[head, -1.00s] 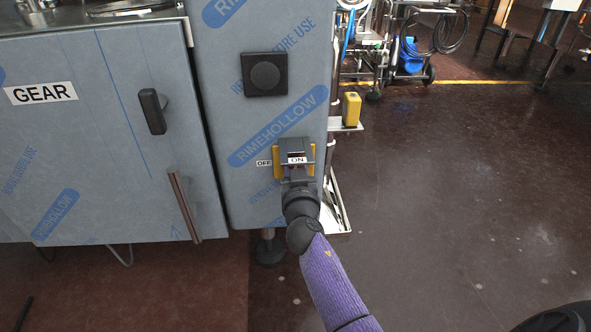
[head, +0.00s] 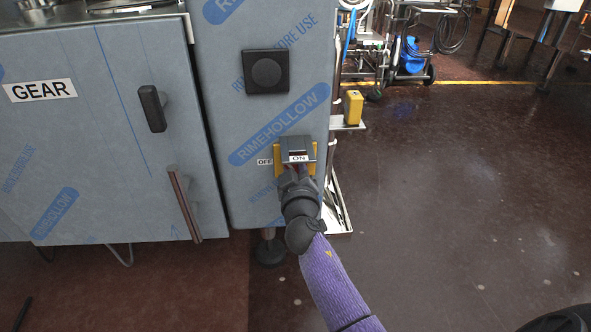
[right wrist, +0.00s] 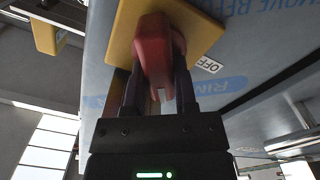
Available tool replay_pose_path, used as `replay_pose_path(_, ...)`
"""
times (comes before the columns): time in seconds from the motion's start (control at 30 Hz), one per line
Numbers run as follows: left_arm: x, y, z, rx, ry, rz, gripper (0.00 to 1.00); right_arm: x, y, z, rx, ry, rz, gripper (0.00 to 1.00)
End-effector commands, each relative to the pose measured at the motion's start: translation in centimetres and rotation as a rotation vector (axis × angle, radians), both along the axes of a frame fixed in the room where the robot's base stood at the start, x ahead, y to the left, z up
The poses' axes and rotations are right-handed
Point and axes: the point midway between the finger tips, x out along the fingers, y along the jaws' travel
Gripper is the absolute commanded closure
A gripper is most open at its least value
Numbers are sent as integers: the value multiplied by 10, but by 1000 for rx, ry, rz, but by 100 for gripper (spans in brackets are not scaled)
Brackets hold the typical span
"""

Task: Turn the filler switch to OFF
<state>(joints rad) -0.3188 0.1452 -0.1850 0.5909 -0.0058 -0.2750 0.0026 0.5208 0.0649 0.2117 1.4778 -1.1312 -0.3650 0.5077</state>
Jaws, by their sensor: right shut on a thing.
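The filler switch is a red handle (right wrist: 153,55) on a yellow plate (head: 279,161), mounted on the front of the wrapped grey cabinet. In the head view the right gripper (head: 297,172) hides most of the handle. My left gripper is not in view.
A GEAR cabinet (head: 90,130) with a dark knob (head: 151,108) and a bar handle (head: 184,203) stands at left. A square black button (head: 265,72) is above the switch. A yellow box (head: 353,107) sits on a side shelf. The floor at right is open.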

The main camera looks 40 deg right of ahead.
Motion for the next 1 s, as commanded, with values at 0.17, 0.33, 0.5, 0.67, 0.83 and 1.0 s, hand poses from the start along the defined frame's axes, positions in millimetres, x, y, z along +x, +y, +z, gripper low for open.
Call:
replay_pose_path(0.17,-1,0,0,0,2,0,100,1,1,-1,-139,86,1,100)
replay_pose_path(0.33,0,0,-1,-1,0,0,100,1,2,-2,-278,170,1,100)
replay_pose_path(0.5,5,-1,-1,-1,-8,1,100,1,2,-2,-416,254,1,100)
replay_pose_path(0.67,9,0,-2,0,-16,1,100,2,3,-3,-536,329,1,100)
replay_pose_path(0.83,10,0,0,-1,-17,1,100,2,3,-4,-647,397,1,100)
replay_pose_path(1.0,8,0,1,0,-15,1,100,2,3,-5,-734,449,1,100)
